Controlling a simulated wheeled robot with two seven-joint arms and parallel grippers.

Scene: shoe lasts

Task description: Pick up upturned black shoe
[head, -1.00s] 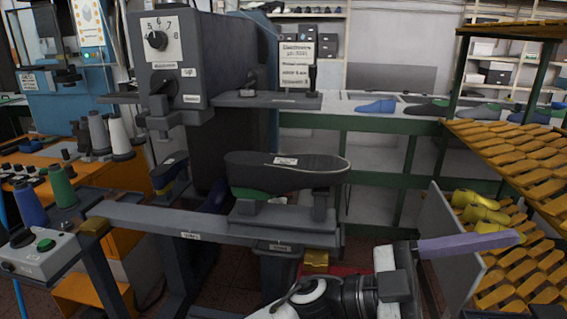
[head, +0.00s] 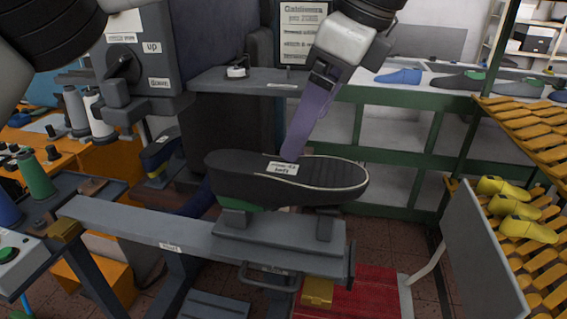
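The upturned black shoe (head: 238,183) lies sole up, toe to the right, on a grey stand on a bench, in the middle of the head view. Its dark sole has a pale edge line, and a small white label lies on it. My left arm fills the upper left corner.
A grey machine (head: 145,65) stands behind the shoe at left. The grey bench (head: 150,232) runs under it. A green-framed table (head: 350,93) with more shoes is behind. A rack with yellow lasts (head: 515,207) and a grey panel (head: 480,250) stand at right.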

